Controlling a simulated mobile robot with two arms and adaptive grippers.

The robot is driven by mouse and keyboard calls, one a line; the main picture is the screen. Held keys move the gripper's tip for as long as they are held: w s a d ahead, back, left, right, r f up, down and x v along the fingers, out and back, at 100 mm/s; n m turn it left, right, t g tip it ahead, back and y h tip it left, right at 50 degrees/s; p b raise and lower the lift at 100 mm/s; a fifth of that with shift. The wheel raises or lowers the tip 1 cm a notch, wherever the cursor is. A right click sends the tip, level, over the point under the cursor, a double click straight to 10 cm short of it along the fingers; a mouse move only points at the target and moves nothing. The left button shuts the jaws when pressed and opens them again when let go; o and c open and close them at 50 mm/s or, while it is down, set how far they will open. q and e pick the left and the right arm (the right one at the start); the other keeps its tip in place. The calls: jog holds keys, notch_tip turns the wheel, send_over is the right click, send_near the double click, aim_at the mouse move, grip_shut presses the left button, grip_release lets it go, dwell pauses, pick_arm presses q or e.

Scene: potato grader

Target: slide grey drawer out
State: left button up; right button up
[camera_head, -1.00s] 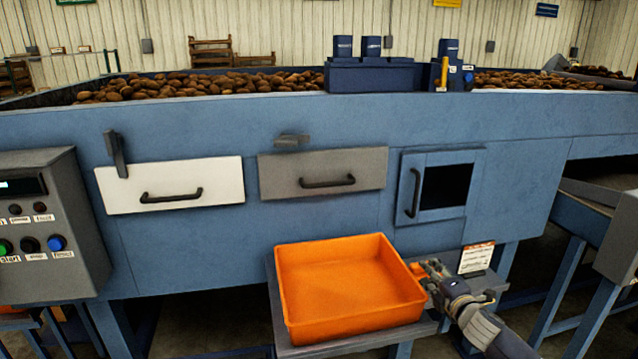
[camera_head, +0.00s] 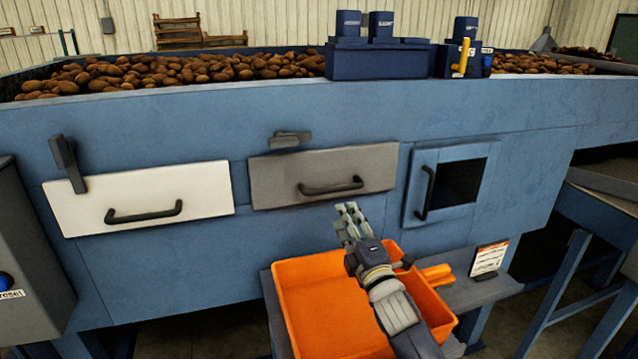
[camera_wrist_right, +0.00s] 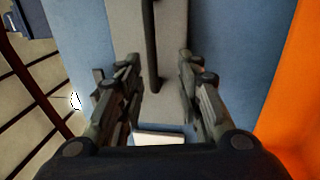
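The grey drawer (camera_head: 280,182) is a flat panel in the blue machine's side, apparently flush with it, with a dark bar handle (camera_head: 331,188). A grey latch (camera_head: 289,139) lies sideways just above the panel. My right gripper (camera_head: 348,208) is in front of and just below the handle's right end. In the right wrist view my right gripper (camera_wrist_right: 158,62) has its fingers apart. The dark handle (camera_wrist_right: 151,45) shows between and beyond them, against the grey drawer front (camera_wrist_right: 174,25); I see no contact. My left gripper is not in view.
An orange tray (camera_head: 292,318) sits on a grey shelf below, under my right arm. An orange piece (camera_head: 437,275) lies beside it. The white drawer (camera_head: 205,188), left, has an upright latch (camera_head: 68,163) across its top edge. A blue framed opening (camera_head: 423,190) is right.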

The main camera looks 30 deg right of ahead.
aim_at(334, 190)
jog(key=w+r, duration=0.1)
jog(key=w+d+p, duration=0.1)
jog(key=w, duration=0.1)
jog(key=w+r+p, duration=0.1)
jog(key=shift+w+d+r, duration=0.15)
jog(key=shift+w+r, duration=0.1)
jog(key=shift+r, duration=0.05)
jog(key=x, duration=0.2)
jog(key=shift+w+p, duration=0.4)
jog(key=shift+x, duration=0.9)
jog(key=shift+w+d+f+p, duration=0.1)
jog(key=shift+d+p, duration=0.05)
jog(key=shift+p, duration=0.15)
jog(key=shift+w, duration=0.1)
jog(key=shift+c, duration=1.1)
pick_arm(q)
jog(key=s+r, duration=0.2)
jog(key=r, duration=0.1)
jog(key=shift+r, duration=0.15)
pick_arm(e)
grip_shut()
